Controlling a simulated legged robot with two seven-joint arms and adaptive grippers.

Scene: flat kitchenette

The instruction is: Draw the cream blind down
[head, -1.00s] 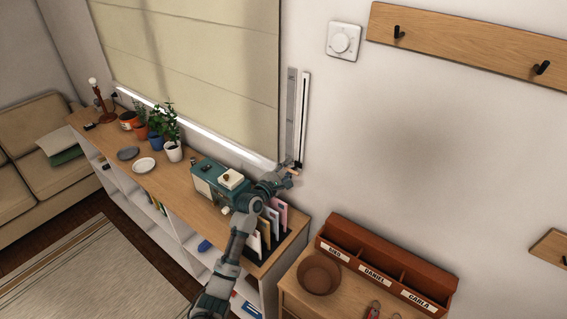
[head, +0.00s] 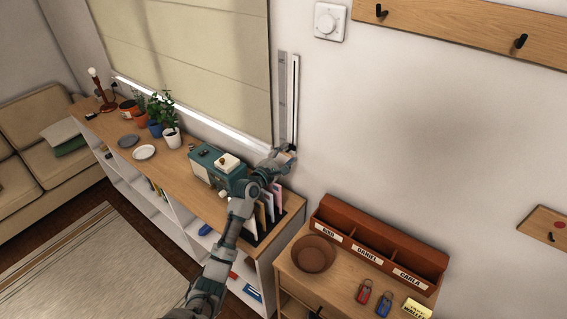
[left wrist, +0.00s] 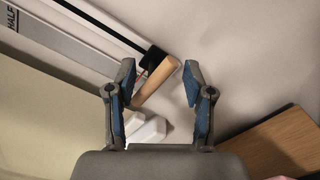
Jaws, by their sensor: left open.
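The cream blind (head: 190,55) covers most of the window, with a bright strip along its lower edge. Right of it a narrow white track (head: 294,100) runs down the wall beside a grey marked scale (head: 282,95). In the left wrist view, a black slider (left wrist: 154,57) with a wooden handle (left wrist: 156,80) sits on the track. My left gripper (head: 286,154) is at the track's lower end and hides most of the slider in the head view. In the left wrist view my left gripper (left wrist: 159,84) is open, with the handle between its fingers. My right gripper is out of view.
Below the window a long shelf holds a teal radio (head: 215,168), a letter rack (head: 265,218), potted plants (head: 162,108) and a lamp (head: 102,88). A brown bowl (head: 313,254) and a labelled organiser (head: 380,243) stand on the cabinet at right.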

